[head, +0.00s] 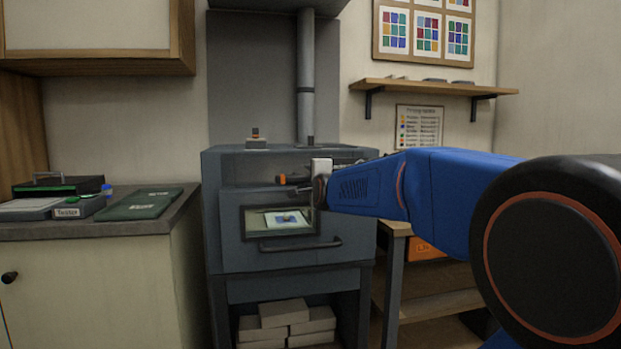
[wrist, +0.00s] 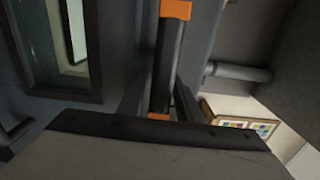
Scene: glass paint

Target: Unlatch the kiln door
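The grey kiln (head: 290,215) stands in the middle of the head view. Its door has a window and appears shut. The latch handle, a dark bar with an orange end (head: 282,179), lies above the window, partly hidden by my gripper (head: 312,183). In the wrist view the latch bar (wrist: 168,65) runs upward with an orange tip at the top and another orange patch low down. My gripper's two dark fingers (wrist: 160,95) are on either side of the bar's lower part. I cannot tell whether they press on it or only surround it.
A horizontal door handle (head: 300,246) is below the window. A counter (head: 100,228) with a tray, boxes and green folders is at left. Bricks (head: 284,313) lie under the kiln. A wooden bench (head: 440,302) is at right, below a wall shelf (head: 435,86).

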